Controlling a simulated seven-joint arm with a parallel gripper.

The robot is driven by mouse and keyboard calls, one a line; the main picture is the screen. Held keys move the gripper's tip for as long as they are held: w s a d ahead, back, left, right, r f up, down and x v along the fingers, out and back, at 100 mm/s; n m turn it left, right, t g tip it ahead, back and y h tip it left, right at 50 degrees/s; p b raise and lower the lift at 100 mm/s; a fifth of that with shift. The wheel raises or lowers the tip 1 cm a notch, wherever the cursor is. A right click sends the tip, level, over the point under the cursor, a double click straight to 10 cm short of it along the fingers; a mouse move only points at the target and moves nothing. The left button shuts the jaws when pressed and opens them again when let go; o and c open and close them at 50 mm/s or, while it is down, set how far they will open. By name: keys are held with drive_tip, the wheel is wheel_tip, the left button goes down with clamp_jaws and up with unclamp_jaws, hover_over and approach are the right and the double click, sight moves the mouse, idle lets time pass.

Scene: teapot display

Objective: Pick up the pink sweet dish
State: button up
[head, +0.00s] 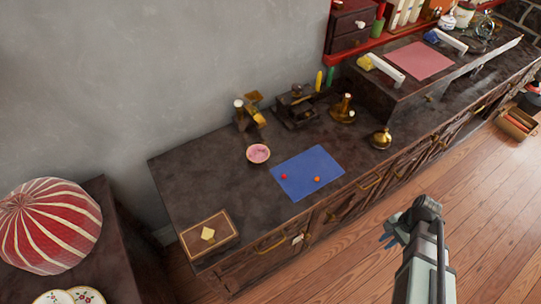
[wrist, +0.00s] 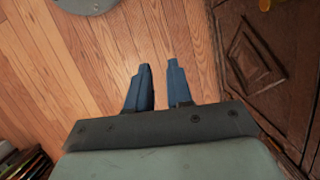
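The pink sweet dish (head: 258,153) is a small round dish with a pale rim and pink inside. It stands on the dark countertop (head: 200,176), left of the blue mat, in the head view. My gripper (head: 389,232) is in front of the counter, over the wooden floor, well to the right of the dish and apart from it. In the wrist view my gripper (wrist: 160,80) shows two blue fingers with a gap between them and nothing held. The dish does not show in the wrist view.
A blue mat (head: 300,186) with a red and an orange ball lies beside the dish. Brass pieces (head: 343,110) and dark items stand behind. A brown box (head: 209,234) sits at the front left. A cabinet door (wrist: 275,70) is at the right in the wrist view.

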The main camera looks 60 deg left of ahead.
drive_tip(key=shift+t+y, duration=0.3)
drive_tip(key=shift+y, duration=0.4)
drive_tip(key=a+r, duration=0.5)
drive_tip(key=a, duration=0.1)
drive_tip(key=s+a+r, duration=0.1)
drive_tip(key=a+r, duration=0.3)
drive_tip(key=a, duration=0.3)
drive_tip(key=a+r, duration=0.5)
drive_tip(key=a, duration=0.1)
drive_tip(key=shift+s+a+r, duration=0.25)
drive_tip(key=shift+a+r, duration=0.05)
drive_tip(key=n+g+y, duration=0.2)
drive_tip(key=n+y, duration=0.1)
approach(265, 160)
drive_tip(key=x, duration=0.9)
drive_tip(key=shift+r, duration=0.1)
clamp_jaws()
